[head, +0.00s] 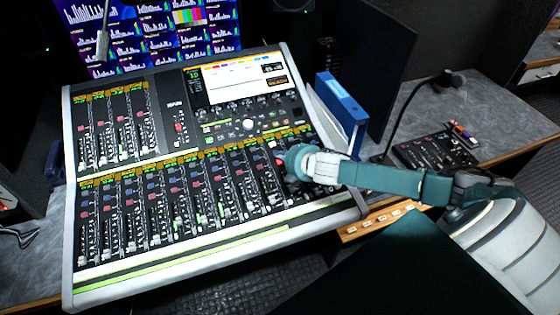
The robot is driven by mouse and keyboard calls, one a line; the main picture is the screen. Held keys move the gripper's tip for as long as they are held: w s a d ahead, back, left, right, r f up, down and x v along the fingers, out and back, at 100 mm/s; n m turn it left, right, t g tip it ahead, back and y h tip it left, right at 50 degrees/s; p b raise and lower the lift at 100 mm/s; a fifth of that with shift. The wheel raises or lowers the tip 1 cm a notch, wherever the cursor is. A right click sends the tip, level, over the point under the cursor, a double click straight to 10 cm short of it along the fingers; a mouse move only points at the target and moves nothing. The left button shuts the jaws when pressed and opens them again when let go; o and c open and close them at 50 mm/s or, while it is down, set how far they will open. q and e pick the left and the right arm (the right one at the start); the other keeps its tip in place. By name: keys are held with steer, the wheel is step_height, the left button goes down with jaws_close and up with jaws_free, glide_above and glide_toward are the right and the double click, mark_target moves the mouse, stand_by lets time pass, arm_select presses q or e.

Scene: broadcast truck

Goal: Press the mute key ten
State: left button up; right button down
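A large mixing console (70,215) with a light grey frame fills the middle of the head view. Its lower bank has rows of faders with small red and blue keys; an upper bank sits at the left. The key labels are too small to read, so I cannot tell which is mute key ten. My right gripper (292,165) is over the right end of the lower bank, by the last strips. Its tip hides some keys there, and I cannot tell whether it touches the panel. Its fingers are too small to judge. My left gripper is not in view.
A console screen (235,80) and a monitor wall (150,35) stand behind. Blue binders (342,108) stand to the right of the console, close behind my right arm. A small control panel (435,148) and a gooseneck microphone (445,80) are further right on the grey desk.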

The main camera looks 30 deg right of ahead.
steer(key=shift+f, duration=0.4)
steer(key=shift+r, duration=0.1)
stand_by(0.4)
steer(key=shift+r+p, duration=0.8)
steer(key=shift+p, duration=0.05)
step_height(320, 180, up, 6)
steer(key=p, duration=0.6)
steer(key=shift+s, duration=0.45)
steer(key=shift+a+f, duration=0.1)
steer(key=shift+a, duration=0.1)
